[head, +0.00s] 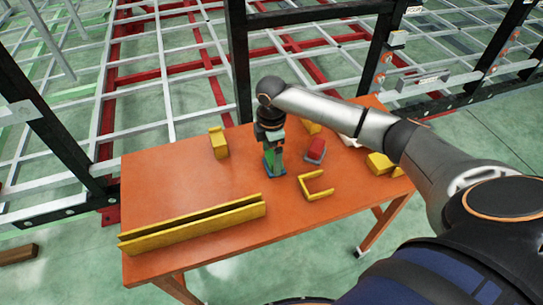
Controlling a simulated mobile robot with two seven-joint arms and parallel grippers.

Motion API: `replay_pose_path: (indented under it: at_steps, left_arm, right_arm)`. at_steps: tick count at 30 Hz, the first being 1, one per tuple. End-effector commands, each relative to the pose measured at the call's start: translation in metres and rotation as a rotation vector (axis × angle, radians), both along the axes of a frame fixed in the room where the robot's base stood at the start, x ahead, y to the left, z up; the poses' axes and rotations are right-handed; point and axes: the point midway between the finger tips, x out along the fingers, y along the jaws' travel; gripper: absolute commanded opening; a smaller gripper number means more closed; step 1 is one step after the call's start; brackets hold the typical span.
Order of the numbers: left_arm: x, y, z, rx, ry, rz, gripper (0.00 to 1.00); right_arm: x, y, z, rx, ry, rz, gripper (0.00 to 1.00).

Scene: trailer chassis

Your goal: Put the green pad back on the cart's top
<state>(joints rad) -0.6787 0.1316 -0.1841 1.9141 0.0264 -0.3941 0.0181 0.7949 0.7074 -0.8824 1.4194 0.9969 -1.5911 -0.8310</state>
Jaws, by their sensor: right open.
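The cart's orange top (235,248) fills the middle of the head view. My right gripper (273,172) points down at the middle of it, at the end of the arm that comes in from the right. It is open. The green pad (268,157) shows as a small green patch right at the fingers, partly hidden by them. I cannot tell whether the pad touches the cart's top or the fingers. My left gripper is not in view.
A long yellow channel (195,224) lies along the front left of the cart. A yellow bracket (317,190), a red block (316,149), a yellow angle piece (218,143) and yellow blocks (380,164) surround the gripper. A black and silver frame (240,65) stands behind.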

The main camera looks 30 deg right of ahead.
Motion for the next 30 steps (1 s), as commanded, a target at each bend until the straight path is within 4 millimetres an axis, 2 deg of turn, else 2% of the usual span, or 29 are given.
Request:
replay_pose_path:
  at_steps: [9, 15, 21, 30]
  left_arm:
    - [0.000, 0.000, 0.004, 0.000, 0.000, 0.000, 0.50]
    - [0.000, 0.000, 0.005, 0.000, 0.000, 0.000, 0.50]
    - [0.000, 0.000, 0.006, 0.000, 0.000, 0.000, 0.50]
    - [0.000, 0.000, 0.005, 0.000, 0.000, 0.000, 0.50]
  right_arm:
    - [0.001, 0.000, 0.068, 0.001, -0.004, 0.000, 1.00]
    - [0.001, 0.000, 0.099, 0.001, -0.003, -0.001, 1.00]
    - [0.000, 0.000, 0.111, 0.001, -0.001, -0.001, 1.00]
    - [0.000, 0.000, 0.111, 0.000, 0.000, -0.001, 1.00]
